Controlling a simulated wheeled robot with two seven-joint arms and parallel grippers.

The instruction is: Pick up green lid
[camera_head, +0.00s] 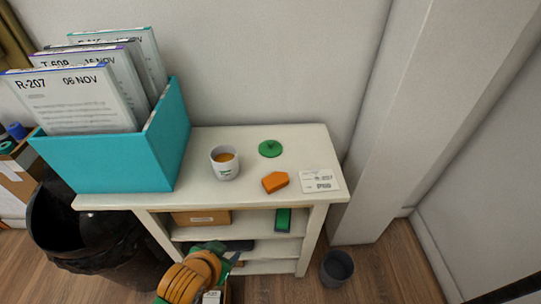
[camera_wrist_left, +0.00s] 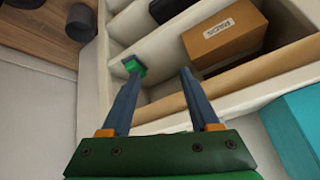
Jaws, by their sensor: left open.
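The green lid (camera_head: 270,148) is a small round disc with a knob, lying flat on the white shelf top near the back. A grey-white cup (camera_head: 225,162) with an orange-brown drink stands to its left, uncovered. My left gripper (camera_head: 233,262) is low in front of the shelf unit, well below and apart from the lid. In the left wrist view its two blue fingers (camera_wrist_left: 159,73) are spread with nothing between them, facing the shelves. The lid does not show in that view. My right gripper is not in view.
An orange block (camera_head: 275,182) and a white card (camera_head: 319,181) lie in front of the lid. A teal file box (camera_head: 120,160) fills the left end. A brown box (camera_wrist_left: 224,35) and a green item (camera_head: 283,219) sit on the shelves below. A bin (camera_head: 337,268) stands right.

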